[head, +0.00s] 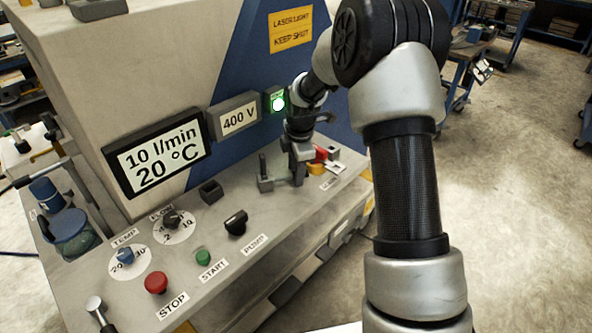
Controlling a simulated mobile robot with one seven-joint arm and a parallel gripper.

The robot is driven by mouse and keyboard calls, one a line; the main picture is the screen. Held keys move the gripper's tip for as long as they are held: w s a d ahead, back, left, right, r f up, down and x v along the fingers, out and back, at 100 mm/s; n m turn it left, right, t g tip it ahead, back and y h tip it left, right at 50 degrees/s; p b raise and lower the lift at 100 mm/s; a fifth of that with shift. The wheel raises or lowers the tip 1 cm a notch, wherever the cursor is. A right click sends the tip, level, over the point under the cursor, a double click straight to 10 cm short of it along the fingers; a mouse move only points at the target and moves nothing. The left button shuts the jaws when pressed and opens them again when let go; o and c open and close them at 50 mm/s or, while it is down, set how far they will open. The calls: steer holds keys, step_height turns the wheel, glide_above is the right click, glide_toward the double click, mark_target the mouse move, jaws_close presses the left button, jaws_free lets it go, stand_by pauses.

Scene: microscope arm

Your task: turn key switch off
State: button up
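My gripper (297,178) is at the far right end of the sloped control panel (225,222), pointing down close to its surface. Its fingers are small and dark here, and whether they are open or shut is unclear. Beside it on the right, a red and yellow part (319,155) is partly covered by the gripper. A partly covered white label (330,183) lies just below it. I cannot make out a key or key switch clearly; the gripper hides part of that area. A grey block with an upright post (265,180) stands just left of the gripper.
Left along the panel are a black pump knob (236,222), a green start button (203,257), a red stop button (156,282), and flow (172,219) and temp (125,257) dials.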

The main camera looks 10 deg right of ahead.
steer(key=shift+c, duration=0.4)
jaws_close()
steer(key=shift+s, duration=0.15)
steer(key=shift+s+a+m+h+b, duration=0.15)
steer(key=shift+s+m+b, duration=0.2)
steer(key=shift+s+m, duration=0.35)
steer(key=shift+s+m+h+b, duration=0.15)
steer(key=shift+s+m+b, duration=0.2)
steer(key=shift+m, duration=0.55)
steer(key=shift+s+a+m+b, duration=0.2)
steer(key=shift+s+m, duration=0.4)
steer(key=shift+m, duration=0.1)
steer(key=shift+s+a+m+b, duration=0.2)
steer(key=shift+s+m, duration=0.35)
steer(key=shift+m, duration=0.15)
steer(key=shift+s+a+m+h+b, duration=0.15)
steer(key=shift+s+a+m+h, duration=0.2)
steer(key=shift+m, duration=0.4)
steer(key=shift+s+a+m+h+b, duration=0.15)
steer(key=shift+s+a+m, duration=0.15)
steer(key=shift+s+m, duration=0.35)
steer(key=shift+s+a+m+g, duration=0.2)
steer(key=shift+s+a+m, duration=0.2)
steer(key=shift+m, duration=0.35)
steer(key=shift+s+a+m+g, duration=0.25)
steer(key=shift+a+m, duration=0.2)
steer(key=shift+m, duration=0.3)
steer(key=shift+s+a, duration=0.1)
